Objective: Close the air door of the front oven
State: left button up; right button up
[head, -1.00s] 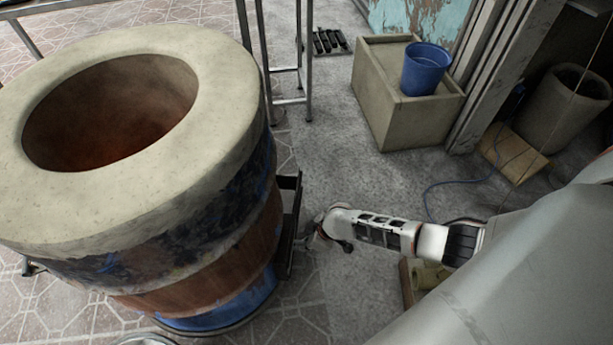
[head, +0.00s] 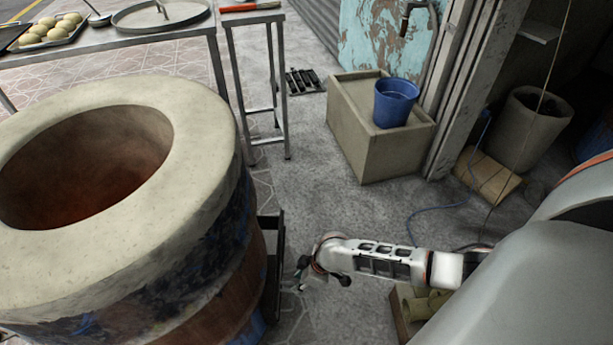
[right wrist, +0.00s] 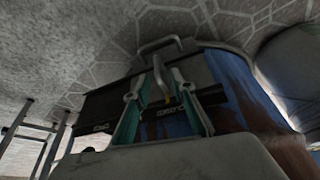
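The front oven (head: 200,230) is a blue-and-rust barrel with a thick pale rim, at the left of the head view. A black metal frame (head: 279,250) stands out from its right side. My right gripper (head: 303,268) is just right of this frame, low beside the barrel. In the right wrist view, the gripper (right wrist: 158,82) has its two fingers apart, in front of a dark panel (right wrist: 100,108) on the blue barrel. A metal bar handle (right wrist: 160,45) shows beyond the fingertips. Whether the fingers touch anything, and how far the air door is open, is unclear. My left gripper is not in view.
A metal table with a tray of dough balls (head: 48,33) and a round lid (head: 160,14) stands behind the oven. A concrete box (head: 350,130) bears a blue bucket (head: 396,103). A small wooden box (head: 402,315) lies below my right arm. The floor between is clear.

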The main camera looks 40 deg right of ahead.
jog(key=v, duration=0.6)
jog(key=shift+s, duration=0.2)
jog(key=shift+r, duration=0.1)
